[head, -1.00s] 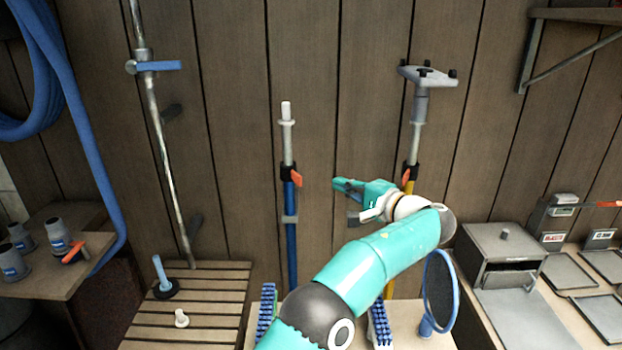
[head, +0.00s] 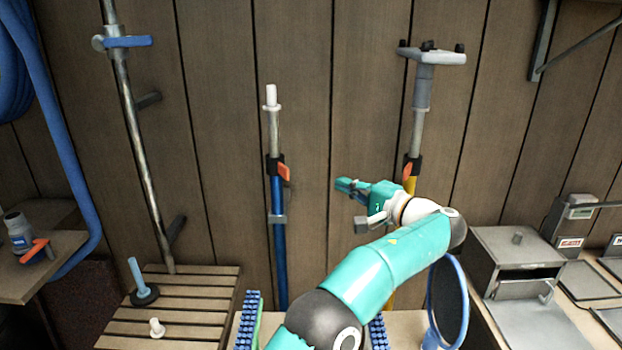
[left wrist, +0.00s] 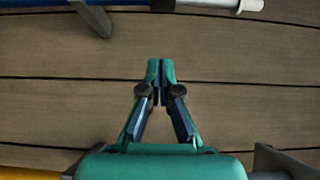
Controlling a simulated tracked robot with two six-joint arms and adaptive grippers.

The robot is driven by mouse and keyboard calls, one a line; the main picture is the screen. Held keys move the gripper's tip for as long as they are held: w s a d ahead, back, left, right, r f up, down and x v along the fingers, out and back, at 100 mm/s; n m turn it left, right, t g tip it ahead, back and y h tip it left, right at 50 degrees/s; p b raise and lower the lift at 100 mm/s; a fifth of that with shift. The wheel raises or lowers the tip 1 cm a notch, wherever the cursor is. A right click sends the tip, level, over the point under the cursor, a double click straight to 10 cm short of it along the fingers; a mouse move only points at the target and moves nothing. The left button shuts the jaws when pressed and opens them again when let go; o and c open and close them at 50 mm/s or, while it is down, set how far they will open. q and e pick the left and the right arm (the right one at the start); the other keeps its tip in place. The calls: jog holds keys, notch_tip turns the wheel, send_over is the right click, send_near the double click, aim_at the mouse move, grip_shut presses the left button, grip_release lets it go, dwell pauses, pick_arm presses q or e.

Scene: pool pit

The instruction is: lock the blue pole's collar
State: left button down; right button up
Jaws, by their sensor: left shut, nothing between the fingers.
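The blue pole (head: 279,245) stands upright against the plank wall. Its black collar (head: 275,165) has an orange lever (head: 285,173) on its right side, and a thin silver tube with a white tip rises above it. My left gripper (head: 345,187) is shut and empty, to the right of the blue pole and a little below the collar, clear of both. The left wrist view shows its closed fingers (left wrist: 161,72) with only wall planks behind them; part of the blue pole (left wrist: 100,3) runs along the top edge. My right gripper is in neither view.
A yellow pole with its own orange lever (head: 408,170) stands behind my left wrist. Blue brushes (head: 248,322) stand low in front. A slatted bench (head: 190,305) is at left, a metal box (head: 510,262) at right. The wall between the poles is clear.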

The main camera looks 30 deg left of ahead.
aim_at(280, 167)
pick_arm(q)
jog(key=s+a+p, duration=0.1)
jog(key=a+p, duration=0.1)
jog(key=a, duration=0.9)
jog(key=shift+a, duration=0.2)
dwell(0.4)
